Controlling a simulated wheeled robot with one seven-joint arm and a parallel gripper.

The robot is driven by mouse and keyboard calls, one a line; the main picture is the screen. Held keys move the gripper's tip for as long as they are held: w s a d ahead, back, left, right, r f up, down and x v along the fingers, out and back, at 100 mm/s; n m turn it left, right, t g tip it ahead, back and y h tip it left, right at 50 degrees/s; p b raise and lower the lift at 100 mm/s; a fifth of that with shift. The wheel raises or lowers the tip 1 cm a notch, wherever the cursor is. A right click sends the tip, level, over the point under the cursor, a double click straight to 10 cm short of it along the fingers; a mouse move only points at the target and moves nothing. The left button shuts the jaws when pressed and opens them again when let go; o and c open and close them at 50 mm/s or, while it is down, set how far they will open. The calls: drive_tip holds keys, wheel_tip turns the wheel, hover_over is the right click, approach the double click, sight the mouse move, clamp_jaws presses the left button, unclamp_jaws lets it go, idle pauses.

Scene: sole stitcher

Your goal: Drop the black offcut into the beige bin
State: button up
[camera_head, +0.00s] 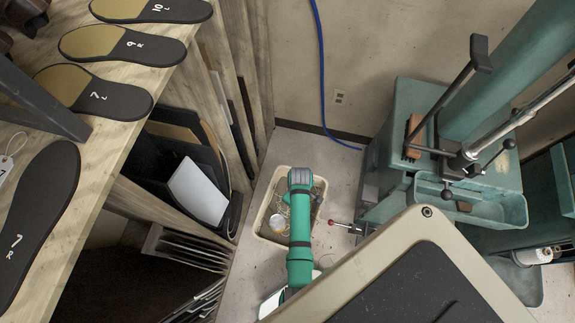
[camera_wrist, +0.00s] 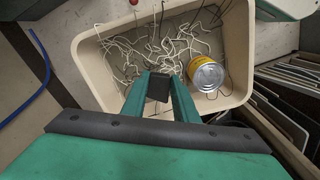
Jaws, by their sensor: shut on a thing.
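The beige bin (camera_wrist: 92,75) stands on the floor, with pale and dark thread scraps and a yellow tin (camera_wrist: 205,74) inside. In the head view the bin (camera_head: 262,208) is partly covered by my green arm. In the wrist view my gripper (camera_wrist: 159,82) is over the bin's opening, its fingers shut on a small black piece, the black offcut (camera_wrist: 158,90). I cannot tell exactly how high above the threads it is. In the head view the fingers and the offcut are hidden beneath my arm.
A green machine (camera_head: 403,150) with a red-knobbed lever (camera_head: 335,223) stands right of the bin. A wooden bench (camera_head: 100,70) with several numbered soles is at left, above racks of boards (camera_head: 190,250). A blue hose (camera_head: 320,60) hangs down the wall.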

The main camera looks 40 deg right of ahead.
drive_tip(key=shift+s+f, duration=0.2)
drive_tip(key=shift+f, duration=2.5)
drive_tip(key=o, duration=1.1)
drive_tip(key=shift+a, duration=0.1)
wheel_tip(320, 180, up, 11)
drive_tip(key=shift+f, duration=0.1)
